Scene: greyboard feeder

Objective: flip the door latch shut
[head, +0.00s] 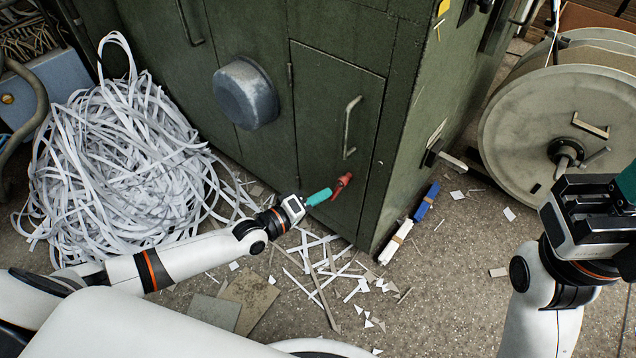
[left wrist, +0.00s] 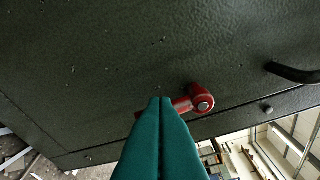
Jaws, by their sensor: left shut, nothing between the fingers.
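The red door latch (head: 344,182) is on the lower part of a small green door (head: 330,110) in the cabinet. In the head view its arm slants down and to the left from its pivot. My left gripper (head: 328,192) is shut and empty, its teal fingertips right at the latch's lower end. In the left wrist view the closed fingers (left wrist: 160,102) overlap the red latch arm (left wrist: 202,97), hiding part of it; I cannot tell whether they touch. My right gripper (head: 627,185) is at the right edge, its fingers mostly cut off.
A bar handle (head: 350,127) stands out from the door above the latch. A round grey housing (head: 245,92) sticks out left of the door. A heap of paper strips (head: 120,160) lies at left, with scraps on the floor. A large reel (head: 530,130) stands at right.

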